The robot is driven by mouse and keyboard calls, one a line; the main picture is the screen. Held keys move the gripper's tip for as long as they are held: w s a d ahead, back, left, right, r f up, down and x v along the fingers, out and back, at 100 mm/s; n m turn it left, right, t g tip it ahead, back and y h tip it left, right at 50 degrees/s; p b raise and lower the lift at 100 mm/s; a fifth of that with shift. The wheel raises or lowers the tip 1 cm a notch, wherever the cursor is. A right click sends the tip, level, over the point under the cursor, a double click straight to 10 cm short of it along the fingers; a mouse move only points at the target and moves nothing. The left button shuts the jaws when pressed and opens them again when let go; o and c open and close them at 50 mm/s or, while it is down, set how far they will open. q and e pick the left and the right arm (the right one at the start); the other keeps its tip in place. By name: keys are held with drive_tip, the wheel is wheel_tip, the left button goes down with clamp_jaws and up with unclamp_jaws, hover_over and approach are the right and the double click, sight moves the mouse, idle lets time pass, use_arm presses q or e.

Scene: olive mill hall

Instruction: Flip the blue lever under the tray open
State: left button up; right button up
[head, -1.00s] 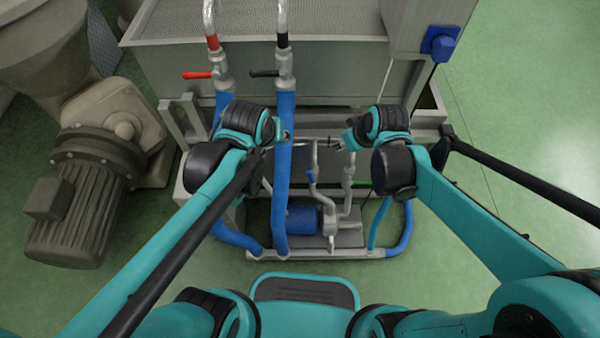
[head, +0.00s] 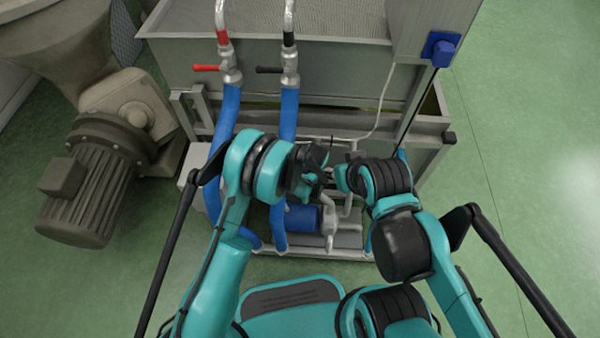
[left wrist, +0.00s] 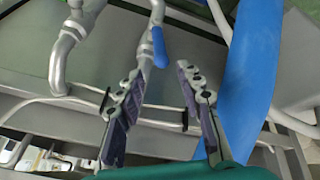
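The blue lever (left wrist: 160,47) sits on a grey metal pipe (left wrist: 148,72) in the left wrist view. It lies just ahead of and roughly between the fingertips of my left gripper (left wrist: 158,75), whose two fingers are spread with nothing held. Contact cannot be told. In the head view my left gripper (head: 318,168) reaches in over the pipework under the tray (head: 270,26) and hides the lever. My right gripper (head: 343,176) is close by on the right, small and partly covered by its arm; its finger state cannot be told.
Blue hoses (head: 287,125) run down left of the lever in the head view; one (left wrist: 250,70) passes beside my left gripper's right finger. A red-handled valve (head: 207,68) and a black-handled valve (head: 270,70) sit above. A blue pump (head: 302,217) stands below. A motor (head: 85,190) stands left.

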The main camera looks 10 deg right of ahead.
use_arm(q)
drive_tip(key=b+x, duration=0.1)
drive_tip(key=x, duration=0.4)
drive_tip(key=b+x, duration=0.1)
drive_tip(key=x, duration=0.1)
drive_tip(key=shift+s+f+b, duration=0.3)
drive_tip(key=shift+f+b, duration=0.05)
drive_tip(key=shift+w+f, duration=0.3)
drive_tip(key=shift+f, duration=0.3)
clamp_jaws()
